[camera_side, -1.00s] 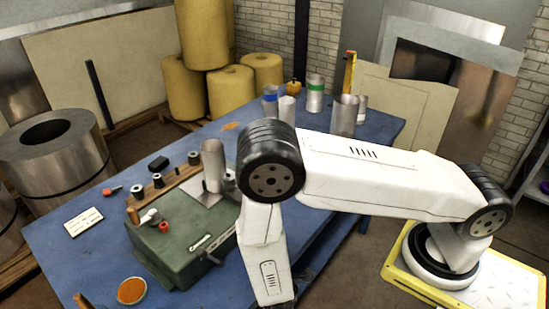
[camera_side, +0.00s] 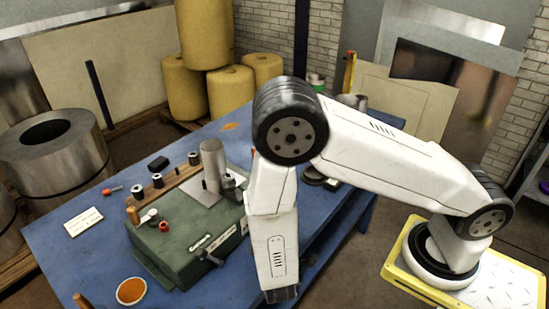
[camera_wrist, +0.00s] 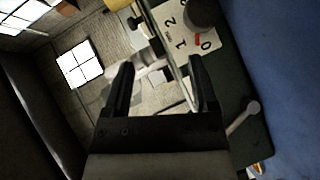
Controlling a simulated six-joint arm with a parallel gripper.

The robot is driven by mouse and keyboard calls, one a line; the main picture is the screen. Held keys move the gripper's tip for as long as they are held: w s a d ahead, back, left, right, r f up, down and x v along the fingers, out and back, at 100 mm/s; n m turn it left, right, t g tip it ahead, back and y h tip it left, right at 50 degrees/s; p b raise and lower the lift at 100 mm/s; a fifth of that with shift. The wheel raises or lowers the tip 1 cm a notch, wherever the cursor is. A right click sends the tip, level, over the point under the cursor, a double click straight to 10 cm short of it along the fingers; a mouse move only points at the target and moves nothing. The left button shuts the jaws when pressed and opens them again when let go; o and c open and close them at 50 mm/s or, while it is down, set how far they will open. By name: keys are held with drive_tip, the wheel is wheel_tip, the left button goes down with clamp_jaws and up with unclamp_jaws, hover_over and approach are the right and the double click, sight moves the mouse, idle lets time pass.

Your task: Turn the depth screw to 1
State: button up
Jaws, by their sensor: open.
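In the wrist view, a pale dial plate (camera_wrist: 176,22) marked 0, 1 and 2 lies at the top. A round dark knob (camera_wrist: 201,12), apparently the depth screw, stands on it, and its red pointer (camera_wrist: 198,39) sits between 1 and 0, nearer 0. My gripper (camera_wrist: 163,85) is open, its two dark fingers apart and below the dial in the picture. A shiny strip shows between the fingers; I cannot tell what it is. In the side view my arm hides the dial, and I cannot make out the fingertips clearly.
A green machine box (camera_side: 185,255) stands on the blue table (camera_side: 75,255). An orange dish (camera_side: 131,291) and a white card (camera_side: 83,221) lie to the left. In the wrist view a grey lever (camera_wrist: 243,116) juts out at right.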

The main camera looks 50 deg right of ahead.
drive_tip(key=w+d+n+t+y, duration=0.2)
drive_tip(key=d+n+t+y, duration=0.3)
drive_tip(key=n, duration=0.9)
drive_tip(key=shift+s+d+f+n+g+y, duration=0.1)
drive_tip(key=shift+s+f+n+g+y, duration=0.1)
drive_tip(key=shift+s+f+n+y, duration=0.8)
drive_tip(key=shift+s+f+n+g+y, duration=0.2)
drive_tip(key=shift+s+f+n+y, duration=0.25)
drive_tip(key=shift+f+n+y, duration=0.55)
drive_tip(key=shift+s+d+f+n+g+y, duration=0.1)
drive_tip(key=shift+s+f+n+g+y, duration=0.1)
drive_tip(key=shift+s+f+n+y, duration=0.8)
drive_tip(key=shift+w+r+y, duration=0.25)
drive_tip(key=shift+w+y, duration=0.1)
drive_tip(key=shift+y, duration=0.05)
drive_tip(key=shift+x, duration=3.8)
